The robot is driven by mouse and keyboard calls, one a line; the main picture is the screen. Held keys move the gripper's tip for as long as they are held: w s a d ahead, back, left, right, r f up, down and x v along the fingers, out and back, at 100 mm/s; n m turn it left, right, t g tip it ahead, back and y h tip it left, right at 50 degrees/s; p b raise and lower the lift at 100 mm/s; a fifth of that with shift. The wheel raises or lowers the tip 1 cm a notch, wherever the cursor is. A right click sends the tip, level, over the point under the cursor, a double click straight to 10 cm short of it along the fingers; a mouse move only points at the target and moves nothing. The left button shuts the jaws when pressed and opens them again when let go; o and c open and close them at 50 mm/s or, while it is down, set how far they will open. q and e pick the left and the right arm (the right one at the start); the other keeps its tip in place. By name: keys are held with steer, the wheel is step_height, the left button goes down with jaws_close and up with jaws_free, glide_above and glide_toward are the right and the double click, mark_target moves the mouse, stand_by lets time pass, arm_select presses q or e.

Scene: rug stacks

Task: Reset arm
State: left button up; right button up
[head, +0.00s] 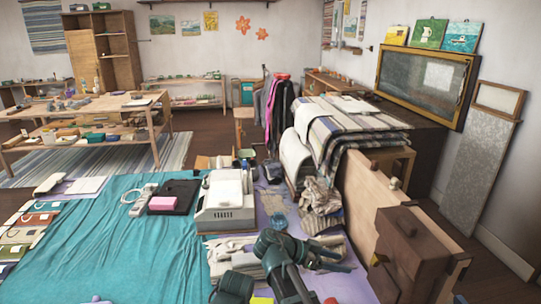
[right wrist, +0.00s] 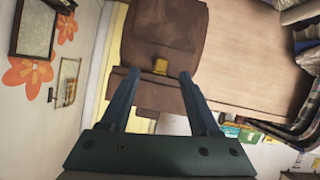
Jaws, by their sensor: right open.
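My right gripper (head: 325,256) reaches in from the bottom middle of the head view, over the right part of the cloth-covered table, and points to the right. In the right wrist view its two fingers (right wrist: 160,76) stand apart with nothing between them. Beyond the fingers is a brown case-like object (right wrist: 165,35) with a small yellow clasp. A brown boxy piece (head: 405,250) stands to the right of the gripper in the head view, apart from it. My left gripper does not show clearly in either view.
Folded pale textiles (head: 236,255) and a grey crumpled cloth (head: 320,195) lie near my right arm. A white machine (head: 226,200) stands on the table behind it. Striped rugs (head: 345,125) are stacked at the right. The teal cloth (head: 100,245) at left is mostly clear.

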steer(key=s+a+f+n+y, duration=0.6)
steer(key=s+f+n+y, duration=0.3)
steer(key=f+n+y, duration=0.5)
steer(key=s+a+r+n+g+h+p, duration=0.1)
steer(key=s+a+r+n+h+p, duration=0.1)
steer(key=s+a+r+n+p, duration=0.3)
steer(key=a+r+p, duration=0.4)
steer(key=a+r, duration=0.2)
steer(key=shift+s+a+r+p, duration=0.2)
steer(key=shift+a+p, duration=0.1)
steer(key=shift+d, duration=0.15)
